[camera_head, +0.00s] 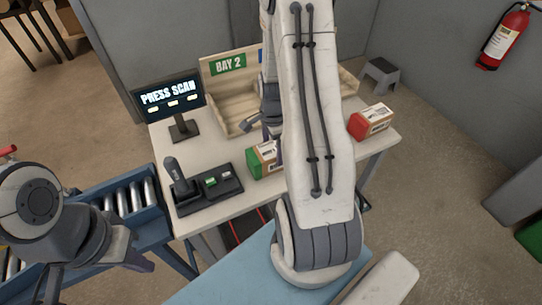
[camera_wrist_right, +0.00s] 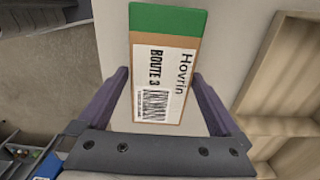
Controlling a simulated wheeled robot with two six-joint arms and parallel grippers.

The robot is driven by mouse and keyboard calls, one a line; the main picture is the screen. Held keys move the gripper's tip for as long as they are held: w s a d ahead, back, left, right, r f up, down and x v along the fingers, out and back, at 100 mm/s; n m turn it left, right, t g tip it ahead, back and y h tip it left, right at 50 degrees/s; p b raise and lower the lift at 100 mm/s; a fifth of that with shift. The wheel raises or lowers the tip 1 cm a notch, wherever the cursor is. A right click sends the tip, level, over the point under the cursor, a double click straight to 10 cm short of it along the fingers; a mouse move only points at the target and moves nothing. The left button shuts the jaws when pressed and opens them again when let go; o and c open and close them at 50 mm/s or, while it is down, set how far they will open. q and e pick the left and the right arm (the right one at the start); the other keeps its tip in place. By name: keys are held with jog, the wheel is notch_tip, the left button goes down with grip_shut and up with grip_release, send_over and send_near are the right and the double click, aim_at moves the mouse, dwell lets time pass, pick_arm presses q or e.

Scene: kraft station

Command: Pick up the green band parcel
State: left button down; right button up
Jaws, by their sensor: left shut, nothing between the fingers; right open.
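The green band parcel (camera_head: 265,159) is a brown box with a green end, on the white table, partly hidden by my right arm in the head view. In the right wrist view the parcel (camera_wrist_right: 168,65) shows its white label reading "Hovrin" and "ROUTE 3", with the green band (camera_wrist_right: 168,18) at the top. My right gripper (camera_wrist_right: 160,76) is open, with one purple finger on each side of the parcel's lower part; I cannot tell whether they touch it. My left gripper (camera_head: 145,264) is shut and empty at lower left, away from the parcel.
A red-ended parcel (camera_head: 371,121) stands at the table's right. A wooden tray (camera_head: 228,110) with a "BAY 2" sign, a "PRESS SCAN" screen (camera_head: 170,98) and a scanner stand (camera_head: 206,190) share the table. A roller conveyor (camera_head: 122,197) lies at left.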

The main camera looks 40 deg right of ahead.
jog(key=shift+w+f+p, duration=0.1)
jog(key=shift+f+p, duration=0.45)
jog(key=shift+f, duration=1.8)
jog(key=c, duration=1.5)
jog(key=shift+o, duration=0.2)
jog(key=shift+r, duration=0.1)
